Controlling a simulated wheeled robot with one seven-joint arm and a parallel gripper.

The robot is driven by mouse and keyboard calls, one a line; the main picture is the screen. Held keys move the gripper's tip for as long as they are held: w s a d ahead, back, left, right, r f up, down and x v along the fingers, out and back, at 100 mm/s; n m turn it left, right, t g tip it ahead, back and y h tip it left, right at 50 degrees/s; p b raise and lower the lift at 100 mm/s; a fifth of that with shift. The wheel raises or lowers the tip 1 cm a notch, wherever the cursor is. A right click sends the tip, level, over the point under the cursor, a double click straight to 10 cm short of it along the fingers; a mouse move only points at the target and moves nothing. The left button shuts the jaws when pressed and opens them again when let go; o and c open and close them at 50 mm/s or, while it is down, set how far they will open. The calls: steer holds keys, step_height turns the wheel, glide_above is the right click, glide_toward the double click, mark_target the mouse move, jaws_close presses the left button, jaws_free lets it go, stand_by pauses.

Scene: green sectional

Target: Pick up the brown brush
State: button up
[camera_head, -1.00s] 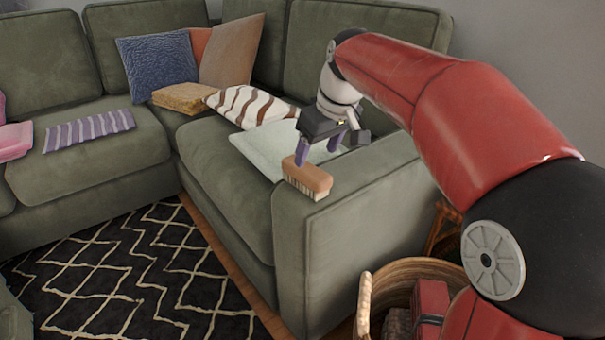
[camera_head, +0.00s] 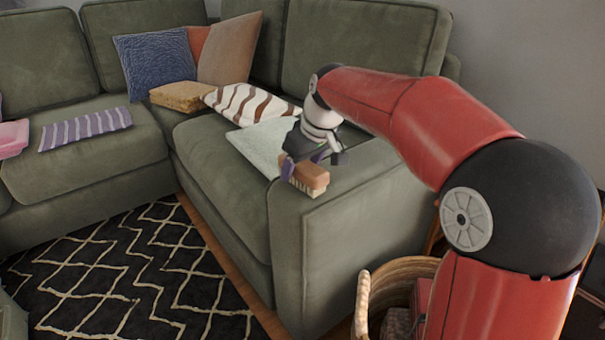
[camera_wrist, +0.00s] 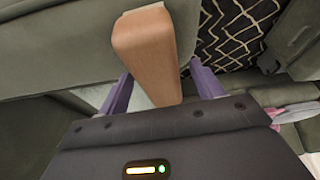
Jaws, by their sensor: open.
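The brown brush (camera_head: 308,178) rests on the front end of the green sofa's armrest, its wooden back up and pale bristles showing below. In the wrist view the brush's wooden block (camera_wrist: 147,55) extends toward the gap between my purple fingers. My gripper (camera_head: 302,166) is at the brush, with one finger in front of its left side. It also shows in the wrist view (camera_wrist: 163,92), where the fingers are apart, one on each side of the block's near end. The far finger is partly hidden in the head view.
The green sofa armrest (camera_head: 350,225) supports the brush. A pale folded cloth (camera_head: 262,142), a striped pillow (camera_head: 247,103) and a tan folded item (camera_head: 181,96) lie on the seat. A wicker basket (camera_head: 400,268) stands on the floor beside the armrest. A patterned rug (camera_head: 130,270) covers the floor.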

mark_target(303, 163)
steer(key=shift+f, duration=0.25)
stand_by(0.4)
steer(key=c, duration=1.1)
steer(key=shift+r, duration=0.15)
step_height(303, 163, up, 20)
steer(key=p, duration=0.5)
steer(key=shift+r, duration=0.15)
